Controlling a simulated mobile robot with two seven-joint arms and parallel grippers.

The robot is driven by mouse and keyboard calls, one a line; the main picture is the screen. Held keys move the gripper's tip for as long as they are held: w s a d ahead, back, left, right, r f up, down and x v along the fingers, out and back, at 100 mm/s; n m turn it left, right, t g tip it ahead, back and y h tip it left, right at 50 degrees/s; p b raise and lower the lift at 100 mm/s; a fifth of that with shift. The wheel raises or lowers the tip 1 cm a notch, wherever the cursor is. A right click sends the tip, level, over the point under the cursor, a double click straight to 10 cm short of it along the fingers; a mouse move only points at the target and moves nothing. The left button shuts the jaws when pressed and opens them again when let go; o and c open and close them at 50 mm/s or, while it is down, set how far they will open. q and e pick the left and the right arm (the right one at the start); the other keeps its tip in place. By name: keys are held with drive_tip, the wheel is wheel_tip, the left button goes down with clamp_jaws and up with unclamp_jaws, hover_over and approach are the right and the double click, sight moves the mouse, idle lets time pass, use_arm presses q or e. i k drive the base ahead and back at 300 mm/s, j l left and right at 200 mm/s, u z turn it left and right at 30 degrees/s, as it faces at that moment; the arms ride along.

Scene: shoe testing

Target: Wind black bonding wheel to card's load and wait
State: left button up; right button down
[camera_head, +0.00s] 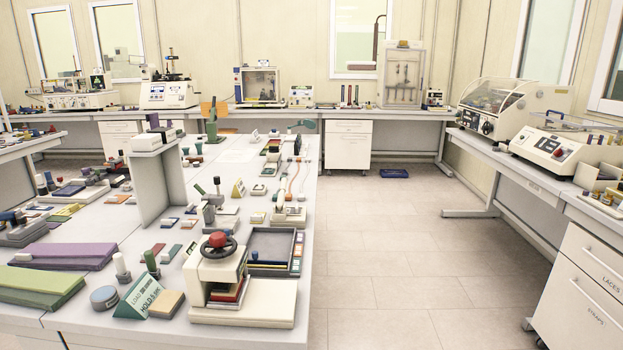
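A cream bonding press stands at the near front of the white bench, with a black wheel (217,246) on top and a red knob at the wheel's centre. Under the wheel, the press (245,302) holds a stack of coloured pads (228,290). A pale green tent card (148,294) stands just left of the press; it reads "LOAD", with smaller text I cannot make out, and a line that seems to start with "HOLD". Neither of my grippers shows in the head view.
A dark tray (271,247) lies behind the press. A blue-grey round tin (104,298), a green-handled tool (152,263) and a purple block (64,256) lie to the left. Tiled floor (380,260) is clear right of the bench.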

sight(217, 240)
drive_tip(key=i+l, duration=0.1)
drive_tip(key=l, duration=0.8)
drive_tip(key=i+l, duration=0.15)
drive_tip(key=l, duration=0.25)
drive_tip(key=l+u, duration=0.4)
drive_tip(key=l, duration=0.3)
drive_tip(key=u, duration=1.05)
drive_tip(key=i+l, duration=0.05)
